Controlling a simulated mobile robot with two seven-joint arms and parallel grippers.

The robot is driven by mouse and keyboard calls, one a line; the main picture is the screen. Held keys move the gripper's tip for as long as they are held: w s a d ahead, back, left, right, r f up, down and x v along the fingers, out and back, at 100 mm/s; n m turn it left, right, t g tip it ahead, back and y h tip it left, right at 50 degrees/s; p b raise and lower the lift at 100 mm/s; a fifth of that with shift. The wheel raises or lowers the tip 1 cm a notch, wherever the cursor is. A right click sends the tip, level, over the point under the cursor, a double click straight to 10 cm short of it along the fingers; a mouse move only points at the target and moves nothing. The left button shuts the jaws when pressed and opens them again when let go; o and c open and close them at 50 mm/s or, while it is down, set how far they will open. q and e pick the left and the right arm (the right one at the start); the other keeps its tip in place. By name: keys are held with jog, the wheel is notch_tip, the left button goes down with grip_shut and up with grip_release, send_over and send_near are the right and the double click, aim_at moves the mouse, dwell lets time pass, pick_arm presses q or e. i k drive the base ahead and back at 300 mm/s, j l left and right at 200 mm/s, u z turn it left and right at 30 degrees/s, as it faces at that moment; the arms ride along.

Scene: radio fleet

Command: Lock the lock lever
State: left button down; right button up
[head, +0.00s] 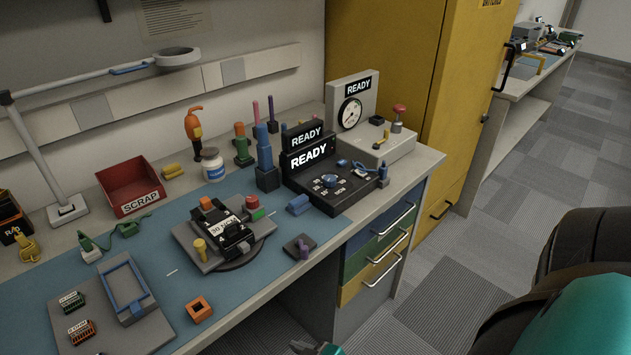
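A grey fixture plate (187,240) on a dark round base stands in the middle of the blue mat. It holds a black radio-like unit (232,238) with a white label. A yellow upright peg (200,249) stands at the plate's front left, and red and green blocks (253,202) sit at its back right. I cannot tell which of these parts is the lock lever, nor its position. A small tip (318,348), probably of my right gripper, shows at the bottom edge, well in front of the bench and apart from the fixture. My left gripper is out of view.
A black READY box with a blue knob (330,181) stands right of the fixture. A gauge tester (375,140) is behind it. A red scrap bin (133,188), a grey tray (126,288) and an orange square block (199,309) are on the left. The mat's front strip is partly clear.

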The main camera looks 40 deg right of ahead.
aim_at(300, 243)
jog(key=z, duration=1.15)
